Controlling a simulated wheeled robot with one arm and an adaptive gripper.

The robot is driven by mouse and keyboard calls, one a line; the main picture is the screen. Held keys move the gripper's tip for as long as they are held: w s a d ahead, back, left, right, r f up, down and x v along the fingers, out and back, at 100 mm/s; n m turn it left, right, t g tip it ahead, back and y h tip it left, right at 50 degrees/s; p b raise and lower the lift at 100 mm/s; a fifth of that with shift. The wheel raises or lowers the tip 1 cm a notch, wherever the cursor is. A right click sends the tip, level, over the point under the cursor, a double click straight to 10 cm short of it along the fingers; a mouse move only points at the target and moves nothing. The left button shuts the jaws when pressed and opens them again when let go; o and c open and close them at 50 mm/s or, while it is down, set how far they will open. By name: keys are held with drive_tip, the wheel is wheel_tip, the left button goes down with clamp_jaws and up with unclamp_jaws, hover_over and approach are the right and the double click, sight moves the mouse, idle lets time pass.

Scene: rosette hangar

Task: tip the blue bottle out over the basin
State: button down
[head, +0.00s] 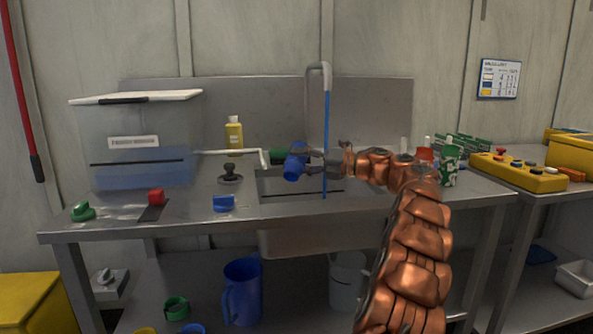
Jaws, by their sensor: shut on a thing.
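The blue bottle (294,164) is in my gripper (312,162), which is shut on it above the left part of the basin. The bottle looks tilted, but its mouth and exact angle are hard to tell. The steel basin (290,188) is set into the counter, and its inside is partly hidden by my gripper and arm. No liquid is seen leaving the bottle.
A tall tap (320,68) stands behind the basin, with a thin blue vertical strip (326,125) in front of it. A clear tank (130,170), yellow bottle (234,136) and blue block (223,203) are left.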

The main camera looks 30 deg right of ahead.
drive_tip(key=shift+f+n+b, duration=0.15)
drive_tip(key=shift+n+b, duration=0.95)
drive_tip(key=shift+b, duration=0.95)
drive_tip(key=shift+r+n, duration=0.25)
drive_tip(key=shift+n, duration=0.05)
idle(1.6)
